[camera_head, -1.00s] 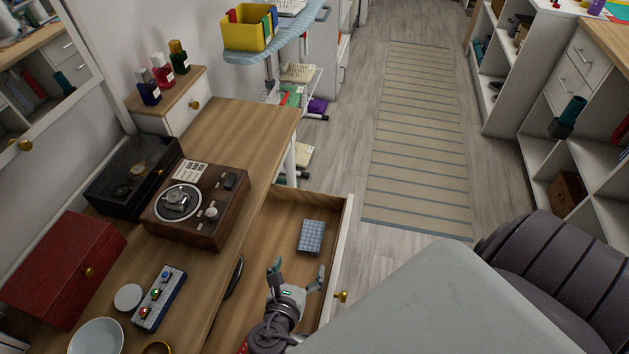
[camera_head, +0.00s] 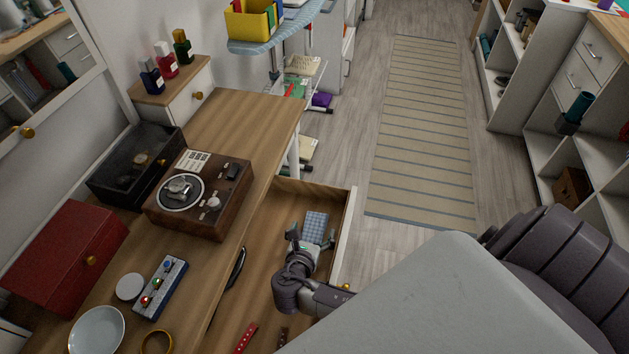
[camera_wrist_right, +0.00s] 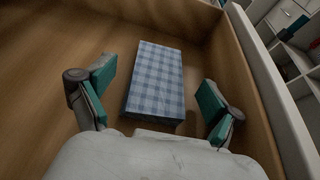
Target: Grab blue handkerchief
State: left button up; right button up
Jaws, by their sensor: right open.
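The blue handkerchief (camera_head: 315,226) is a folded, blue-and-white checked rectangle. It lies flat in the open wooden drawer (camera_head: 262,262), near the drawer's far end. It also shows in the right wrist view (camera_wrist_right: 156,80), lying ahead of and between my fingers. My right gripper (camera_head: 311,234) is inside the drawer at the near end of the handkerchief. In the right wrist view my right gripper (camera_wrist_right: 155,105) is open, with one teal-padded finger on each side of the cloth and nothing between them gripped. My left gripper is not in view.
The drawer's front wall (camera_head: 347,225) stands to the right of my gripper. A red strap (camera_head: 246,338) lies in the drawer's near part. On the desk stand a record player (camera_head: 198,200), a red box (camera_head: 68,262) and a plate (camera_head: 97,330).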

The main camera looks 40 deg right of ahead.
jog(key=shift+w+d+f, duration=0.25)
jog(key=shift+w+d, duration=0.2)
jog(key=c, duration=1)
jog(key=shift+c, duration=0.2)
